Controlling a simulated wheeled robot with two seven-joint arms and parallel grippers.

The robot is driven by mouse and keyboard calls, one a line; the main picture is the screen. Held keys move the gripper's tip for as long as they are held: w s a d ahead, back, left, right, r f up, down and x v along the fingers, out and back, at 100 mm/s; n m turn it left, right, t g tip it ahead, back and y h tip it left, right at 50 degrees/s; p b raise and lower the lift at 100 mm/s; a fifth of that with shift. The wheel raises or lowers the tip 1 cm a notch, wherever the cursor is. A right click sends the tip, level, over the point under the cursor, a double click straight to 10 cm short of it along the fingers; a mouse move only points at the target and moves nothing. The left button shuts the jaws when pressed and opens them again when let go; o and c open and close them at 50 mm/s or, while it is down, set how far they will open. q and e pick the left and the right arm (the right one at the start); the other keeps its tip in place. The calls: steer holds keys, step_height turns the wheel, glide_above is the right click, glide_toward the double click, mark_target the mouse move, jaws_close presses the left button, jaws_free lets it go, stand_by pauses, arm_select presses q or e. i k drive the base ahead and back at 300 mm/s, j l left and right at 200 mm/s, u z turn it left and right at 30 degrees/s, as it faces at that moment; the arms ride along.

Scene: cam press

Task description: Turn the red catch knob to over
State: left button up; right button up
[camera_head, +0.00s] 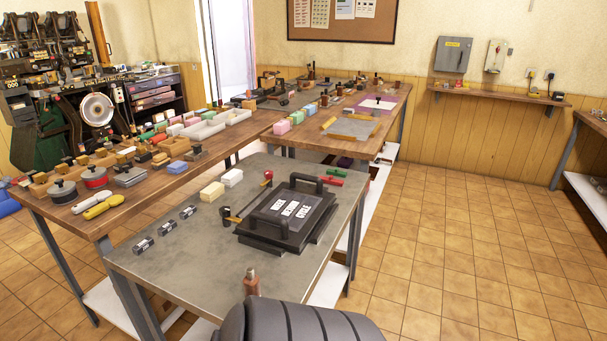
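A red ball-shaped knob (268,175), which looks like the catch knob, stands up at the back left corner of a black press-like device (272,235). The device lies on the near grey-topped table and has dark handles and white labelled plates on its top. A thin bar with a dark end (229,214) sits at its left side. The knob is small here, and I cannot tell which position it is turned to.
The near table (180,270) also holds several small metal cylinders (166,226), cream blocks (212,191), and red and green pieces (326,182). A brown-handled tool (251,284) is at the front edge. Crowded benches stand behind; the tiled floor at right is clear.

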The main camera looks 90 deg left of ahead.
mark_target(268, 175)
steer(key=i+j+u, duration=0.5)
steer(key=i+u, duration=0.15)
steer(key=u, duration=0.15)
steer(key=i+j+u, duration=0.1)
steer(key=i+u, duration=0.7)
steer(key=i+l+u, duration=0.2)
steer(key=u, duration=0.25)
steer(key=i+u, duration=0.4)
steer(key=i+l+u, duration=0.1)
steer(key=i+u, duration=0.25)
steer(key=i+l+u, duration=0.2)
steer(key=u, duration=0.2)
steer(key=i+u, duration=0.15)
steer(key=u, duration=0.3)
steer(key=i+l+u, duration=0.1)
steer(key=u, duration=0.35)
steer(key=l+u, duration=0.2)
steer(key=u, duration=0.2)
steer(key=i+l+u, duration=0.15)
steer(key=u, duration=0.3)
steer(key=l+u, duration=0.25)
steer(key=u, duration=0.2)
steer(key=l+u, duration=0.3)
steer(key=u, duration=0.2)
steer(key=l+u, duration=0.35)
steer(key=u, duration=0.15)
